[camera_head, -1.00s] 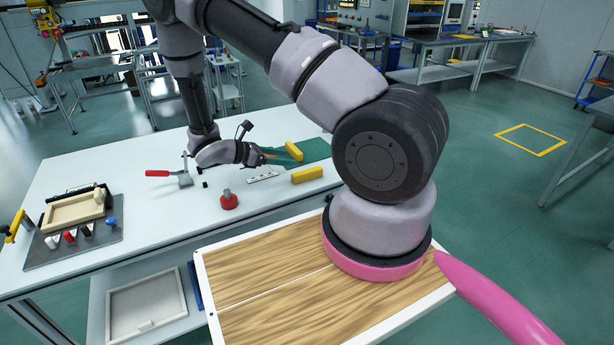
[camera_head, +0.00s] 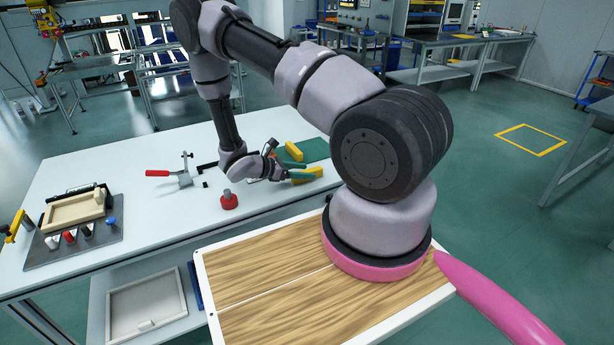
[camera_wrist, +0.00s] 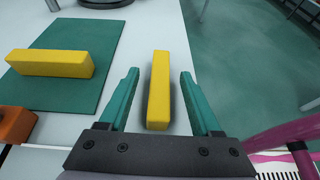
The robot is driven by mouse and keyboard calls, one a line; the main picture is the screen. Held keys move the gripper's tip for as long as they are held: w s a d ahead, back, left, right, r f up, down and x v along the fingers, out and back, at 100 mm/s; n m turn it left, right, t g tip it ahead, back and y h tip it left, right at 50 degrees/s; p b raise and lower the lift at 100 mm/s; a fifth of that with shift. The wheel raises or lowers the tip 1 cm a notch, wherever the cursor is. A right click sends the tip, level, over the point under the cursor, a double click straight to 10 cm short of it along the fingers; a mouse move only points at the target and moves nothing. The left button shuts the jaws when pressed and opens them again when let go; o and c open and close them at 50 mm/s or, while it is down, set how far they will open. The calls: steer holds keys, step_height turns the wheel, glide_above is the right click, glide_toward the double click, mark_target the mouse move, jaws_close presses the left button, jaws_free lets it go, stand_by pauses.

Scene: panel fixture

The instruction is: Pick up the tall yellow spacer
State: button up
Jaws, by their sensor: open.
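Two yellow bars are in view. One yellow bar (camera_wrist: 159,90) lies on the bare white table, between my gripper's two green fingers, with a gap on each side; it is partly hidden by my gripper in the head view (camera_head: 315,172). The other yellow bar (camera_wrist: 50,63) lies on the green mat to the left in the wrist view, and looks thicker; it shows behind my gripper in the head view (camera_head: 294,151). I cannot tell for sure which is the tall spacer. My gripper (camera_wrist: 160,73) is open and empty.
The green mat (camera_wrist: 105,50) lies left of my gripper in the wrist view, with an orange block (camera_wrist: 14,125) near it. A red round piece with a grey post (camera_head: 229,201) and a red-handled clamp (camera_head: 172,175) stand on the table. A grey fixture board (camera_head: 75,243) is at left.

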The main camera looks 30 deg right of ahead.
jaws_close()
steer(key=shift+r, duration=0.1)
